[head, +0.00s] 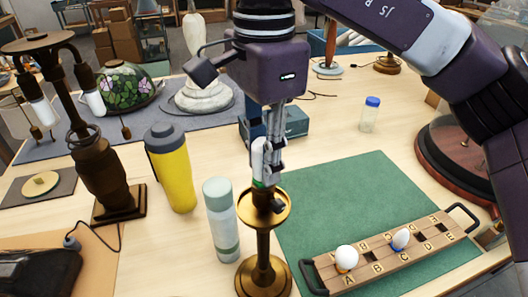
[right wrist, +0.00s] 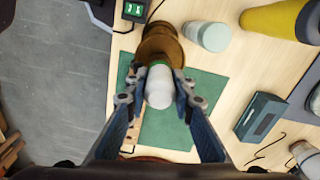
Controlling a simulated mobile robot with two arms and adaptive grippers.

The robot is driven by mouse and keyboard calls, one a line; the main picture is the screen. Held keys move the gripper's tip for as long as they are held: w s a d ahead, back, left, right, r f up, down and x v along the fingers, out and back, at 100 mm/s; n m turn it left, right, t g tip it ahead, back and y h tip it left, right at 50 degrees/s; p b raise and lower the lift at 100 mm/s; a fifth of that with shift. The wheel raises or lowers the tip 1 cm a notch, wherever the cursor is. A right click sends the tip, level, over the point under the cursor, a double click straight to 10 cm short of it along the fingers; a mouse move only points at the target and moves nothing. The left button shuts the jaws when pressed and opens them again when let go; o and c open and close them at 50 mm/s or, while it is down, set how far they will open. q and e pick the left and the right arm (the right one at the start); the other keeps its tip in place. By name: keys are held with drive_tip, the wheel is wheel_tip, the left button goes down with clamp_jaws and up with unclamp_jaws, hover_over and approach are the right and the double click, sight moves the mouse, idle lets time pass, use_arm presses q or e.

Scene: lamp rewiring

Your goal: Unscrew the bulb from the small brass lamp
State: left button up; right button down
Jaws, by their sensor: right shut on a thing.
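The small brass lamp (head: 265,240) stands upright at the front middle of the table, with a wide dish near its top. A white bulb (head: 258,160) with a green band at its base sits upright above the dish. My right gripper (head: 268,165) comes down from above and is shut on the bulb. In the right wrist view the bulb (right wrist: 160,88) lies between the two fingers, in line with the lamp's brass top (right wrist: 160,42). Whether its thread is still in the socket cannot be told. My left gripper is not in view.
A wooden lettered rack (head: 385,262) holding two white bulbs lies on the green mat (head: 345,190), right of the lamp. A pale green bottle (head: 222,220), a yellow bottle (head: 175,180) and a dark bronze lamp (head: 105,170) stand to the left. A blue-grey box (head: 290,125) is behind.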

sight(263, 141)
drive_tip(key=n+p, duration=0.1)
drive_tip(key=n, duration=0.3)
drive_tip(key=shift+r, duration=0.1)
drive_tip(key=shift+n, duration=0.9)
drive_tip(key=shift+p, duration=0.3)
drive_tip(key=shift+n+p, duration=0.4)
drive_tip(key=shift+n, duration=1)
drive_tip(key=shift+r+p, duration=2.15)
drive_tip(key=shift+r, duration=0.35)
